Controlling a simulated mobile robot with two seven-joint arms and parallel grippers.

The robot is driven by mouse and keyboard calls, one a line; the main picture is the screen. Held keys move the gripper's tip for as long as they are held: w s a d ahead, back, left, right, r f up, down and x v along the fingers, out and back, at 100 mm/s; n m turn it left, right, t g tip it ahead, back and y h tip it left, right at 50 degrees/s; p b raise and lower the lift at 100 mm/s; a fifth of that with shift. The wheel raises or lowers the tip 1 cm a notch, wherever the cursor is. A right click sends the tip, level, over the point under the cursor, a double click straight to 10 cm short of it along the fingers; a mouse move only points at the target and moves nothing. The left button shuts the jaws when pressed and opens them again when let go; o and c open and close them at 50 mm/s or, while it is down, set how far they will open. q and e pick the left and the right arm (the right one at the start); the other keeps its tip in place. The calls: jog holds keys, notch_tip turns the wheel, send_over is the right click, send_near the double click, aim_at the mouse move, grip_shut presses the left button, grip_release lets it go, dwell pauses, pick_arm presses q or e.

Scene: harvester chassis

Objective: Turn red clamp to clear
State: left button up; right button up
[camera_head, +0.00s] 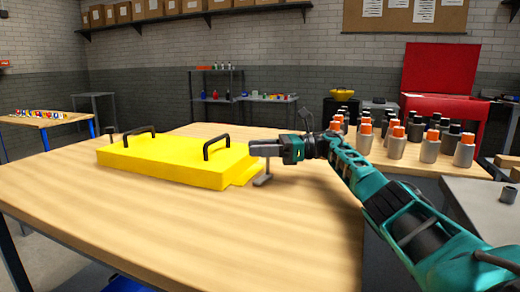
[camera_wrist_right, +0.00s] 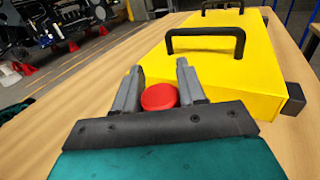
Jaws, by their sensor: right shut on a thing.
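The red clamp (camera_wrist_right: 159,97) shows as a red round top in the right wrist view, between the two grey fingers of my right gripper (camera_wrist_right: 158,85). The fingers are shut on it. In the head view my right gripper (camera_head: 265,150) is at the right end of the yellow panel (camera_head: 170,162), and the red top is hidden there. A grey bar-shaped part (camera_head: 262,180) stands on the wood below the fingers. The panel lies flat with two black handles (camera_head: 217,146); it also shows in the right wrist view (camera_wrist_right: 215,65). My left gripper is in neither view.
The wooden table (camera_head: 200,235) has free room in front of the panel. Dark blocks sit at the panel's edges, one of them at its near corner in the wrist view (camera_wrist_right: 294,98). Orange-capped and black-capped bottles (camera_head: 429,146) stand behind my right arm.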

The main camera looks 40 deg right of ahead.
jog(key=o, duration=0.9)
jog(key=shift+a, duration=0.1)
jog(key=shift+o, duration=0.2)
jog(key=v, duration=0.6)
jog(key=shift+v, duration=0.75)
